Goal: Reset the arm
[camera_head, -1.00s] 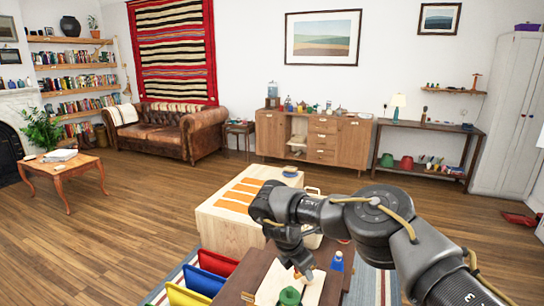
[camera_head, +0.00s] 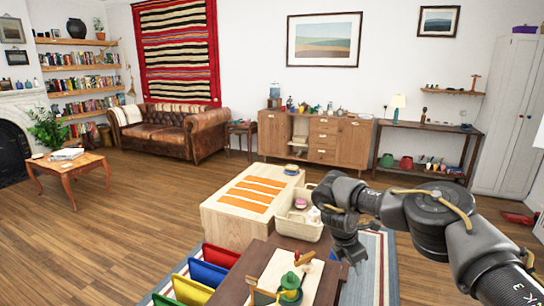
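My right arm comes in from the right, and its dark gripper (camera_head: 352,264) hangs downward at the right edge of the dark brown table (camera_head: 262,262). The gripper is apart from the items on the pale board (camera_head: 318,276). Its fingertips are small and dark, so I cannot tell whether they are open or shut. I see nothing clearly held in it. A green object (camera_head: 290,282) and a small brown and red object (camera_head: 304,258) are on the board. My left gripper is not in view.
A cream basket (camera_head: 299,228) with a few items stands behind the table, beside a pale wooden box table (camera_head: 222,222) with orange strips. Coloured panels, one blue (camera_head: 207,273), stand left of the table. Wooden floor lies open further left.

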